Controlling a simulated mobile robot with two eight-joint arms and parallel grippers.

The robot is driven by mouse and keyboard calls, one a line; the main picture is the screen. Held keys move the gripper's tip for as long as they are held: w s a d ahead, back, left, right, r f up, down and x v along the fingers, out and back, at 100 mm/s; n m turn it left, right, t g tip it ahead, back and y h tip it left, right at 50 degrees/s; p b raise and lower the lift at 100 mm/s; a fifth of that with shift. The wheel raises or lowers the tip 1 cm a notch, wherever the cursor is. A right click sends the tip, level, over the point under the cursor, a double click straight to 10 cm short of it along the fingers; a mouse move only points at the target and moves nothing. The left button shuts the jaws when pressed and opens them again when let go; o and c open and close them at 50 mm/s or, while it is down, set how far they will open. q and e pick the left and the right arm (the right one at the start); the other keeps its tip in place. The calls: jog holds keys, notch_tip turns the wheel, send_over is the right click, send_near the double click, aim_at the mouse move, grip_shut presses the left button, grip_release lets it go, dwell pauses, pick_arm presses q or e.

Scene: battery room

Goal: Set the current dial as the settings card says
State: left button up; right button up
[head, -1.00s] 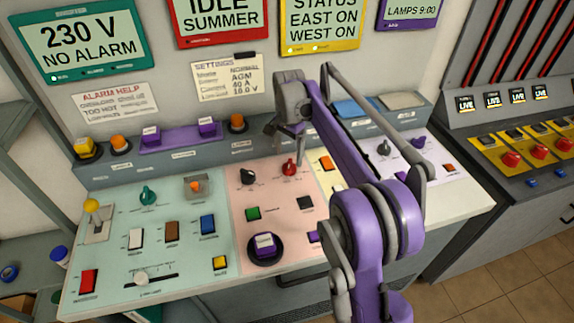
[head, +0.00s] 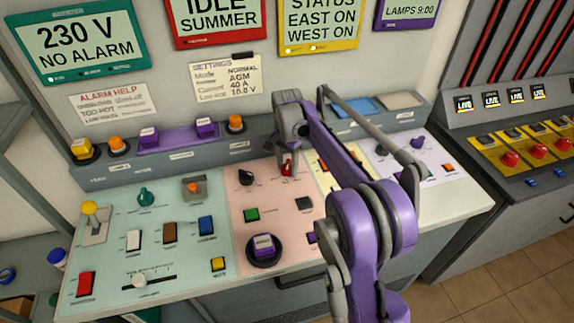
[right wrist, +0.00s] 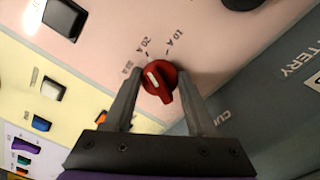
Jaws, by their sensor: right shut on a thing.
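The current dial is a red knob (head: 287,168) on the pink panel; it also shows in the right wrist view (right wrist: 160,82). Its white mark points roughly at the 20 A label, with 10 A and a blurred third label beside it. My right gripper (head: 286,160) is down at the knob and shut on it, with one finger on each side in the right wrist view (right wrist: 160,100). The settings card (head: 226,80) on the wall reads Current 40 A, mode normal, AGM. My left gripper is not in view.
A black knob (head: 246,177) stands left of the red one. A green button (head: 251,215) and a dark square button (head: 304,204) are in front. My right arm covers part of the yellow panel.

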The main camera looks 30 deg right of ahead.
jog(key=c, duration=0.4)
jog(key=shift+c, duration=0.2)
jog(key=shift+n, duration=0.3)
jog(key=n, duration=0.6)
jog(key=shift+s, duration=0.1)
jog(key=n, duration=0.5)
jog(key=shift+d+n+p, duration=0.15)
jog(key=shift+n+p, duration=0.2)
jog(key=shift+n, duration=0.05)
jog(key=n, duration=0.5)
jog(key=shift+d+n, duration=0.1)
jog(key=shift+n, duration=0.2)
